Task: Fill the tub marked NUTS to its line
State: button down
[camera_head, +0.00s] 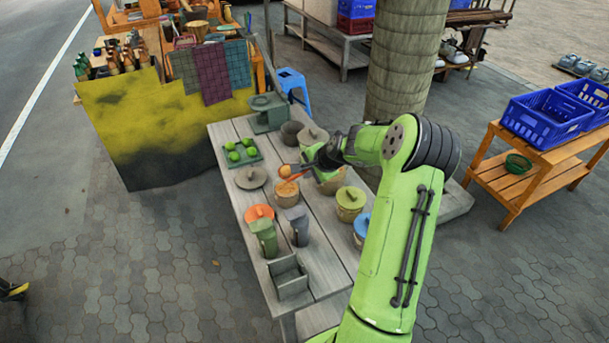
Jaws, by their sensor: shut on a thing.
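My gripper (309,167) is over the middle of the grey plank table, shut on what looks like an orange scoop (295,177). A small brown load (285,170) shows at the scoop's left end, just above an uncovered tan tub (287,194). Whether scoop and tub touch cannot be told. A tub (331,185) is partly hidden behind my gripper. Lidded tubs stand to the right, one with an olive lid (351,198) and one with a blue lid (362,225). No NUTS mark or fill line can be read on any tub.
Green fruits on a green tray (243,163), a grey lid (251,178), an orange lid (259,212), upright green (264,238) and grey (298,225) containers and a grey box (289,285) crowd the table. A scale (268,112) stands at the back; a thick post (402,65) rises behind.

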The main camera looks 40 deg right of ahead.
jog(key=s+f+t+b, duration=0.4)
jog(key=f+t+b, duration=0.3)
jog(key=b, duration=1.4)
notch_tip(320, 180, down, 2)
jog(key=shift+f, duration=0.25)
